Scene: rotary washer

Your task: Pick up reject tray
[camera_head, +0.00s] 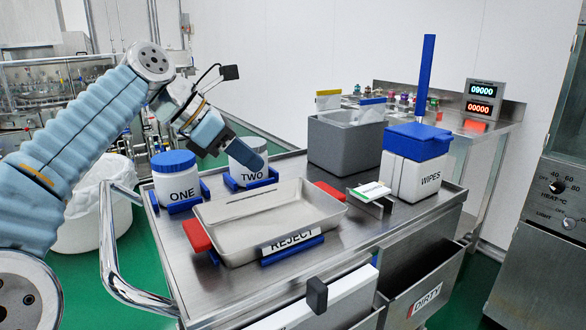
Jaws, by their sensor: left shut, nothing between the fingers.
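The reject tray (235,223) is a shallow metal tray with a "REJECT" label on its near side. It rests on the steel cart top between blue holders, with a red handle (196,236) at its left end and another red handle (330,190) at its right end. It looks empty apart from a dark slot-like line along its far side. My left gripper (257,161) is shut and empty. It is above and behind the tray, in front of the jar marked "TWO", and looks apart from the tray. My right gripper is not in view.
Jars "ONE" (175,181) and "TWO" (247,174) stand behind the tray in blue holders. A grey bin (345,143) and a "WIPES" box (415,170) stand at the right. A rail (108,240) edges the cart's left. The front right cart top is mostly clear.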

